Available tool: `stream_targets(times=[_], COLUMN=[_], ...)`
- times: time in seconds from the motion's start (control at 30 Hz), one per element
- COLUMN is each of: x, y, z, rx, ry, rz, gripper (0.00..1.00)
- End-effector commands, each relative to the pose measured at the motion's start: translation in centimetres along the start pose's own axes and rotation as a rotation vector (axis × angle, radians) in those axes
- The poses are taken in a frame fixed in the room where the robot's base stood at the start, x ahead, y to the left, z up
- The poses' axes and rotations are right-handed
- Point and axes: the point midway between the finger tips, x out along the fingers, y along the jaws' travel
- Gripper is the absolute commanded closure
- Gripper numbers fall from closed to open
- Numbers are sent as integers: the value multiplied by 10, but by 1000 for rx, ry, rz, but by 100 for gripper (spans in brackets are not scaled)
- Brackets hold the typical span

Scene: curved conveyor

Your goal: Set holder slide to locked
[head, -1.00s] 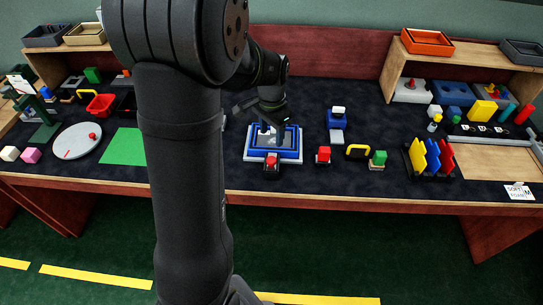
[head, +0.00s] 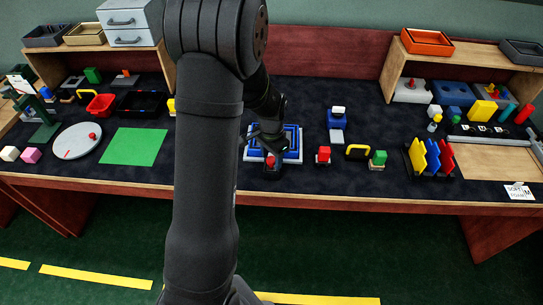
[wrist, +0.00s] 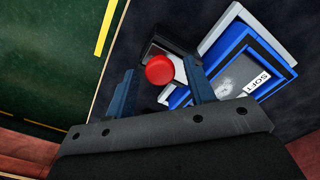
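The holder is a blue and white rectangular frame (head: 293,155) near the table's front edge, with a grey pad labelled SOFT (wrist: 240,76) inside it in the wrist view. At its front is a black slide block (wrist: 180,47) with a round red knob (head: 270,161); the knob also shows in the wrist view (wrist: 159,70). My gripper (head: 268,143) is low over the front left of the holder, pointing down. In the wrist view my gripper (wrist: 159,66) is open, with one blue-grey finger on each side of the red knob. I cannot tell whether either finger touches it.
A green mat (head: 134,147) lies to the left. Dark table surface is clear between these.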

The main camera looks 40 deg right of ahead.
Motion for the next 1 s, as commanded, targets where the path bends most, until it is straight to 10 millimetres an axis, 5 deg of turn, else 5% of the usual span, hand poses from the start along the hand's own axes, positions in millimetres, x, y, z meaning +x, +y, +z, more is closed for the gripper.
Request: stream_targets(times=[0.03,0.23,0.97,1.0], x=[0,0,-1,-1], y=[0,0,-26,-26], z=[0,0,-26,-26], rx=[0,0,0,0], ry=[0,0,6,7], rz=[0,0,-5,-5], gripper=[62,100,100,62])
